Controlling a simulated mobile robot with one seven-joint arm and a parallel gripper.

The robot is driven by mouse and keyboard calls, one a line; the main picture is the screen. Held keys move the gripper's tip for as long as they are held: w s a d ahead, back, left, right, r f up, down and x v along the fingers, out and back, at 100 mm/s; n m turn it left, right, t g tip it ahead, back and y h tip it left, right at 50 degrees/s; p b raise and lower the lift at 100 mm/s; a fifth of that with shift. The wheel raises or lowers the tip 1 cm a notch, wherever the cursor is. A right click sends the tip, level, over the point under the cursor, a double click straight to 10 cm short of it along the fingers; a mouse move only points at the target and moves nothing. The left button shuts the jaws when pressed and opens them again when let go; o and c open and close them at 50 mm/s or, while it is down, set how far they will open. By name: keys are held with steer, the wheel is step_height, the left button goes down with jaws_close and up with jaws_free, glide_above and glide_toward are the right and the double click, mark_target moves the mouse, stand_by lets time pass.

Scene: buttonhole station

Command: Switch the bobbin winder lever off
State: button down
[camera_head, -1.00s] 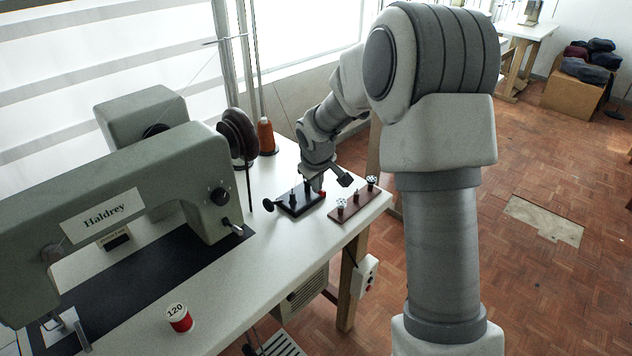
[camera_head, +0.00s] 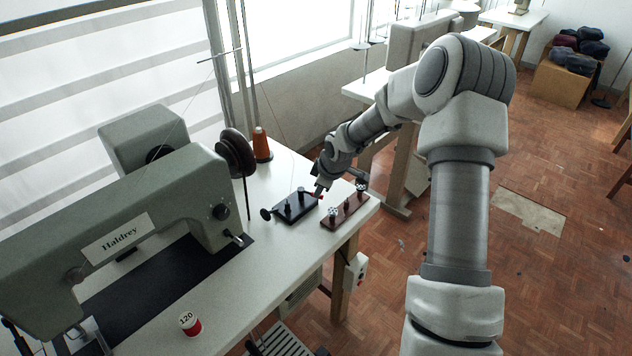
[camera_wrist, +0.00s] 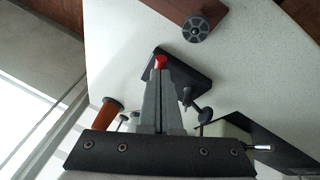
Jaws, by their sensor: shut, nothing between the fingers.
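The bobbin winder (camera_head: 298,208) is a small black base with black posts and a black wheel at its left end, on the white table's far right part. Its base also shows in the wrist view (camera_wrist: 196,73). My gripper (camera_head: 319,189) is shut and empty at the winder's right back end. In the wrist view its closed fingers (camera_wrist: 160,78) cover the lever's lower part. I cannot tell whether they touch it.
A brown rack with bobbins (camera_head: 345,212) stands close to the right of the winder. An orange thread cone (camera_head: 262,146) stands behind. The grey-green sewing machine (camera_head: 135,235) fills the left. A red-and-white spool (camera_head: 190,324) stands in front.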

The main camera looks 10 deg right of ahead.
steer(key=shift+d+f, duration=0.1)
steer(key=shift+b, duration=0.3)
steer(key=shift+a+b, duration=0.3)
steer(key=shift+a, duration=0.55)
